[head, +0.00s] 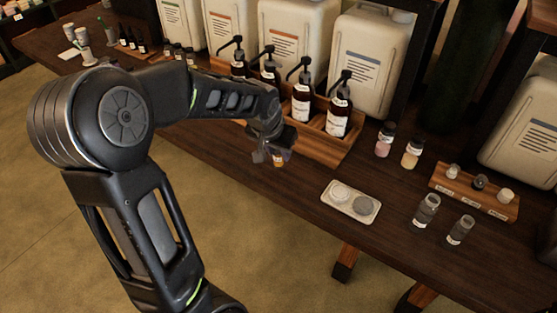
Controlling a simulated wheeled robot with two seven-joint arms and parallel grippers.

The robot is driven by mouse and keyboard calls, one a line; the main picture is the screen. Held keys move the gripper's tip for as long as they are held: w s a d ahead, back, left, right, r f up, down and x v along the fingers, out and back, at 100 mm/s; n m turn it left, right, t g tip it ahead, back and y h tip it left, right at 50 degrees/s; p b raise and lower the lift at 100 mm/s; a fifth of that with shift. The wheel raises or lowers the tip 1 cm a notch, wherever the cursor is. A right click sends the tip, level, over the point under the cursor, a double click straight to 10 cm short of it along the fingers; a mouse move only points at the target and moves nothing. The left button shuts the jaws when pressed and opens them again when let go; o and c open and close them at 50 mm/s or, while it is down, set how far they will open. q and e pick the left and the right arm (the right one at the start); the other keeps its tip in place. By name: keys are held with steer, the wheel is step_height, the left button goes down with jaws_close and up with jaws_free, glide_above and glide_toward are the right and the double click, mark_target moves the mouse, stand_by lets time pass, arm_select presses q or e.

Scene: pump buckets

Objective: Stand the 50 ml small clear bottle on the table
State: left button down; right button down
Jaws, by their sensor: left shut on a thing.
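My left gripper (268,150) is in the air in front of the wooden pump rack, close to the table's front edge in the picture. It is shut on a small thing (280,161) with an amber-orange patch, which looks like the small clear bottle. The fingers hide most of it, and its tilt and height above the table cannot be told. The dark wooden table (310,172) runs across the view. My right gripper is not in view.
Pump bottles (338,117) stand in a wooden rack (320,145) before large white canisters (372,60). Filled small bottles (411,153), a tray with two round lids (351,201), two empty-looking clear bottles (426,211) (460,230) and a cap rack (474,192) stand right. Bare table lies between rack and tray.

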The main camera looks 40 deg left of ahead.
mark_target(279, 161)
arm_select(q)
steer(key=shift+f, duration=1.75)
steer(key=shift+f+b, duration=0.25)
steer(key=shift+b, duration=0.05)
steer(key=c, duration=1.1)
jaws_free()
steer(key=shift+r, duration=0.1)
steer(key=shift+r, duration=0.1)
steer(key=shift+s+r, duration=0.15)
steer(key=shift+r, duration=0.4)
steer(key=p+v, duration=0.1)
steer(key=v, duration=1)
